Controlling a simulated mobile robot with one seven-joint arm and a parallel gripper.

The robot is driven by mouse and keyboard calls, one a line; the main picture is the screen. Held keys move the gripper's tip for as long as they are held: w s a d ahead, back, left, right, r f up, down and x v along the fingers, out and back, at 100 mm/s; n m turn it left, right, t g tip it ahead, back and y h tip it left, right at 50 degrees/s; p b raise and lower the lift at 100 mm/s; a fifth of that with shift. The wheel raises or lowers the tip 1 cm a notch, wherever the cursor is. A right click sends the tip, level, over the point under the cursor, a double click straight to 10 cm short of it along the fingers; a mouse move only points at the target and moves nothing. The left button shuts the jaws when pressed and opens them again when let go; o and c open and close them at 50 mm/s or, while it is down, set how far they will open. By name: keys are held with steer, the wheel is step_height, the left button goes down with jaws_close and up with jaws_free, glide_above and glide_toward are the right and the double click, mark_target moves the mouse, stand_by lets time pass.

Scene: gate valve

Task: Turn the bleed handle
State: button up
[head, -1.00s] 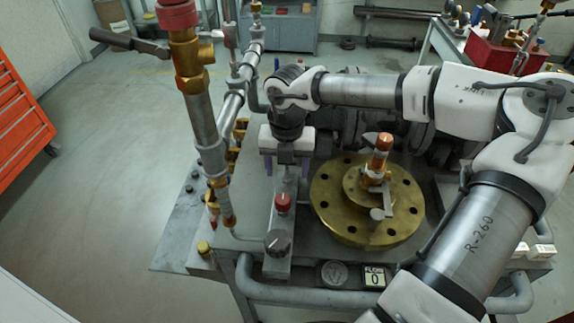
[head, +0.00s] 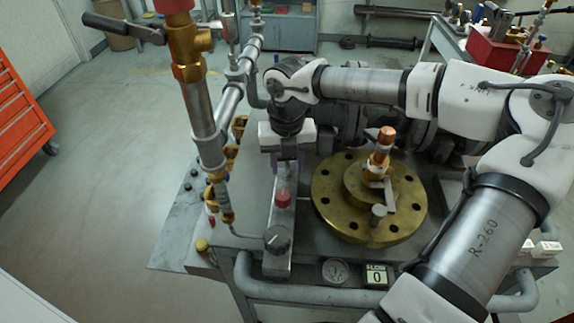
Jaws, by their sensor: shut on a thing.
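My gripper (head: 286,166) points down at the far end of a narrow grey panel, left of the brass flange. Its purple-grey fingers are close together and shut on a small part, which I take to be the bleed handle. That part is mostly hidden by the fingers and the white gripper body, so its shape and angle cannot be told. A red button (head: 283,198) and a dark round knob (head: 277,238) sit nearer on the grey panel (head: 279,219), clear of the fingers.
A round brass flange (head: 341,219) with a copper-capped fitting (head: 381,152) stands right of my gripper. A tall pipe with brass joints (head: 188,53) and a black lever (head: 110,25) rises at left. A gauge (head: 335,271) and a flow display reading 0 (head: 376,276) sit in front.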

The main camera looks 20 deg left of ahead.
steer(key=n+b, duration=0.2)
steer(key=n, duration=0.1)
steer(key=shift+f+n, duration=0.15)
steer(key=shift+n, duration=0.15)
steer(key=n+b, duration=0.1)
steer(key=n, duration=0.2)
steer(key=shift+n+b, duration=0.3)
steer(key=n+b, duration=0.1)
steer(key=n, duration=0.2)
steer(key=shift+n, duration=0.3)
steer(key=shift+n+b, duration=0.35)
steer(key=shift+n, duration=1.35)
steer(key=shift+r, duration=0.2)
steer(key=o, duration=1)
